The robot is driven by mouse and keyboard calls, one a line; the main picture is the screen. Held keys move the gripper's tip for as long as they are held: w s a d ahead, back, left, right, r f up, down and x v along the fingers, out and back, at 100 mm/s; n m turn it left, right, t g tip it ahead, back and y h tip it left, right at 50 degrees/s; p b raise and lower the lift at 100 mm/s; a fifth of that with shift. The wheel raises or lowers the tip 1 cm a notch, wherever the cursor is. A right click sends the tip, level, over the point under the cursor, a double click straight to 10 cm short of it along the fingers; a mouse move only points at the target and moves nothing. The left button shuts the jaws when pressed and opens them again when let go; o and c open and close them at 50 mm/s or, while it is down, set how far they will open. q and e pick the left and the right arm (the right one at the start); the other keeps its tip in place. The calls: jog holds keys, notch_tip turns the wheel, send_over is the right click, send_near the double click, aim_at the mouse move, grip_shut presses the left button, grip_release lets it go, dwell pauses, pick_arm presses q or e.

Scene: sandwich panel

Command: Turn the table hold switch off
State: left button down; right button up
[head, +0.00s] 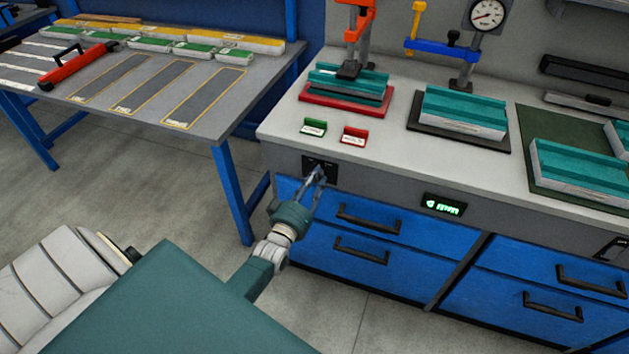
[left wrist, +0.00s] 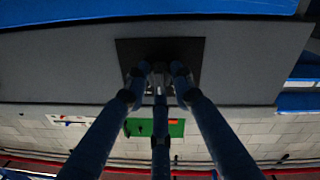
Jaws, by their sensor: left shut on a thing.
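The table hold switch shows as a dark plate (head: 309,162) on the grey front edge of the bench, above the blue drawers. In the left wrist view the dark square plate (left wrist: 190,48) lies straight ahead of the fingers. My left gripper (head: 319,173) reaches up to the plate, its fingers closed together at it. In the left wrist view its fingertips (left wrist: 158,78) close around a small grey lever at the plate. The lever is mostly hidden by the fingers, so its position cannot be told. My right gripper is not in view.
A green-lit display (head: 443,205) is to the right. Drawer handles (head: 369,219) stick out below. A side table (head: 190,118) stands at left.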

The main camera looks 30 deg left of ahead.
pick_arm(q)
jog(key=shift+f+n+y+b, duration=0.15)
jog(key=shift+n+b, duration=0.3)
jog(key=shift+n, duration=1.3)
jog(key=shift+r+n+y+b, duration=0.1)
jog(key=shift+n+y+b, duration=0.25)
jog(key=shift+n, duration=1.4)
jog(key=c, duration=1.5)
grip_release()
jog(key=shift+o, duration=0.2)
jog(key=shift+s, duration=0.1)
jog(key=v, duration=1.2)
jog(key=shift+f, duration=0.1)
